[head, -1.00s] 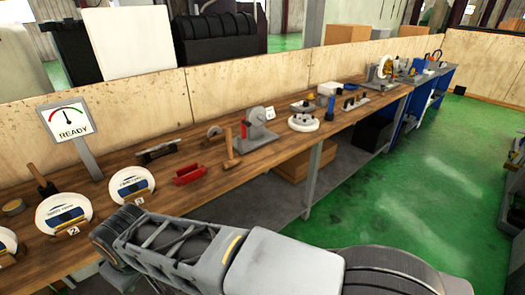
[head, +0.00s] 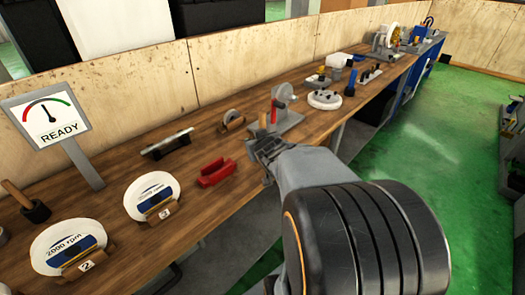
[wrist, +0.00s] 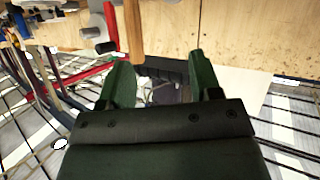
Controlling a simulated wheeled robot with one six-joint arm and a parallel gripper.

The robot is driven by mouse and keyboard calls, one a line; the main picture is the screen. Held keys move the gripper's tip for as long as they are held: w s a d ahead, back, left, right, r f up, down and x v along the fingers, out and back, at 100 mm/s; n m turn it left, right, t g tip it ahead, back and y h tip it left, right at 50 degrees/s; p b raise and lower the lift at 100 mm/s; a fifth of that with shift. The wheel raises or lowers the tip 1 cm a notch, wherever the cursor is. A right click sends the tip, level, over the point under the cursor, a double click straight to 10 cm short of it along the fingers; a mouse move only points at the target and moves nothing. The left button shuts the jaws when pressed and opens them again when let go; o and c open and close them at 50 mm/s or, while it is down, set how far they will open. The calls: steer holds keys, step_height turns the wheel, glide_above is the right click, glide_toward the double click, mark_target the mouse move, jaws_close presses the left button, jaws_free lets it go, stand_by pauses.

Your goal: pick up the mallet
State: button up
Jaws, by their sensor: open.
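My gripper (head: 266,158) is over the bench's front edge, just in front of the small grey machine, its fingers apart and empty. In the wrist view the two dark green fingers (wrist: 160,82) have a clear gap. A tan wooden handle (wrist: 133,32) shows in the wrist view, beyond the fingertips and not between them. I cannot tell for sure whether it is the mallet's; its head is not clear. At the far left of the head view, a dark-headed, wooden-handled tool (head: 36,211) stands with its handle tilted up, well away from my gripper.
A red block (head: 216,172) lies left of my gripper. The grey machine (head: 287,112) stands behind it. Dial discs (head: 151,197) and a READY sign (head: 50,115) are at the left. The plywood wall (head: 240,65) backs the bench.

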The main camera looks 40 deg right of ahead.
mark_target(260, 120)
steer(key=d+f+n+t+y+b, duration=0.1)
steer(key=d+f+t+y+b, duration=0.15)
steer(key=d+t, duration=0.45)
steer(key=shift+g, duration=0.6)
steer(key=w, duration=0.4)
steer(key=w+d+p, duration=0.1)
steer(key=w, duration=0.3)
steer(key=w+d, duration=0.1)
steer(key=w, duration=0.3)
steer(key=shift+w+d+r, duration=0.25)
steer(key=shift+r, duration=0.05)
jaws_close()
